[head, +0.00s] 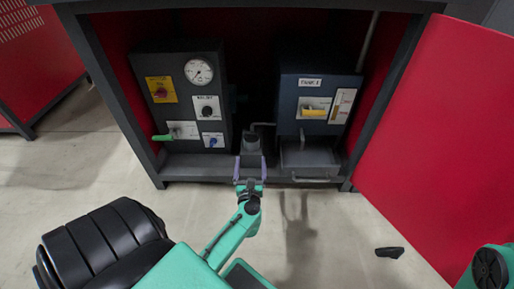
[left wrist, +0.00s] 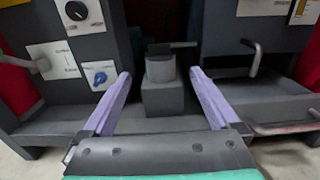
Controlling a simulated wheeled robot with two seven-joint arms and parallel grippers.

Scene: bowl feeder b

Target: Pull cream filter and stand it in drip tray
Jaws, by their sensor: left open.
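My left gripper (head: 250,166) is open and empty at the front of the open cabinet, between its two units. In the left wrist view its lilac fingers (left wrist: 161,76) stand apart, with a grey cylinder on a block (left wrist: 163,97) beyond and between them. I cannot make out a filter that is clearly cream. A yellowish part (head: 314,108) sits in a white plate on the right unit; I cannot tell if it is the filter. A grey tray with a front handle (head: 312,158), seemingly the drip tray, is under the right unit; it also shows at right in the wrist view (left wrist: 270,108). My right gripper is not seen.
The left unit (head: 181,105) carries a gauge, knobs and a green-handled lever (head: 163,137). A bent grey handle or pipe (left wrist: 254,57) stands out near the right unit. The red door (head: 440,130) is open at right. The floor before the cabinet is mostly clear.

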